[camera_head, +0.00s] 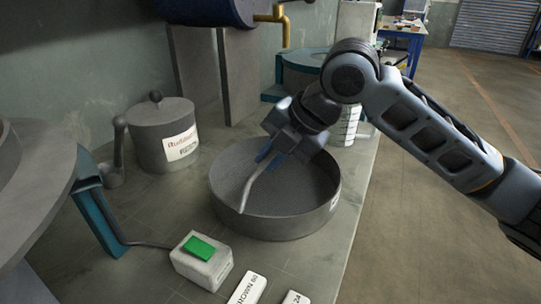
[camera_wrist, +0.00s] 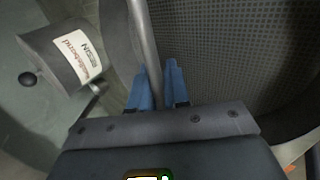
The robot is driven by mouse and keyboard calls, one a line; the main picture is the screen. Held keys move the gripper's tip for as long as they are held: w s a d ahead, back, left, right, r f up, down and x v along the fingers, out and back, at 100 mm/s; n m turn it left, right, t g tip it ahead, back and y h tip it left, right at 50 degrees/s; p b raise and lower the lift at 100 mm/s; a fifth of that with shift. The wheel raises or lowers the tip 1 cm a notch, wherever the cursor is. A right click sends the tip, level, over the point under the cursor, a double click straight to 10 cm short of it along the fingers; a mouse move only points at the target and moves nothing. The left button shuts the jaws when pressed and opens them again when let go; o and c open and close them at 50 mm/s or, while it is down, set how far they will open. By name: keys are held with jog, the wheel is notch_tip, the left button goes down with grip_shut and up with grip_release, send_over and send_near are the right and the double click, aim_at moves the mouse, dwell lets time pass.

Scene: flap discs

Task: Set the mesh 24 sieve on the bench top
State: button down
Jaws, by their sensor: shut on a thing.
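A round grey sieve (camera_head: 305,228) with a mesh floor is at the middle of the bench top (camera_head: 365,175). I cannot tell whether its base touches the bench. A pale curved bar (camera_head: 250,188) runs across its open top. My gripper (camera_head: 269,156) is over the sieve, its blue fingers shut on this bar. In the wrist view, the bar (camera_wrist: 143,35) passes between the fingertips (camera_wrist: 159,80), with the mesh (camera_wrist: 235,50) on the right. A small label shows on the sieve's right wall, too small to read.
A lidded resin pot (camera_head: 160,130) stands back left. A white box with a green button (camera_head: 199,247) and a tag reading 24 (camera_head: 294,298) are in front. A graduated beaker (camera_head: 346,128) is behind the gripper. The bench's right edge is close to the sieve.

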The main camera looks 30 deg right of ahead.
jog(key=c, duration=1.1)
grip_release()
jog(key=shift+f, duration=0.1)
jog(key=shift+r, duration=0.3)
jog(key=p+v, duration=0.1)
jog(key=v, duration=1)
jog(key=shift+s+r, duration=0.2)
jog(key=shift+r, duration=0.1)
jog(key=shift+d, duration=0.15)
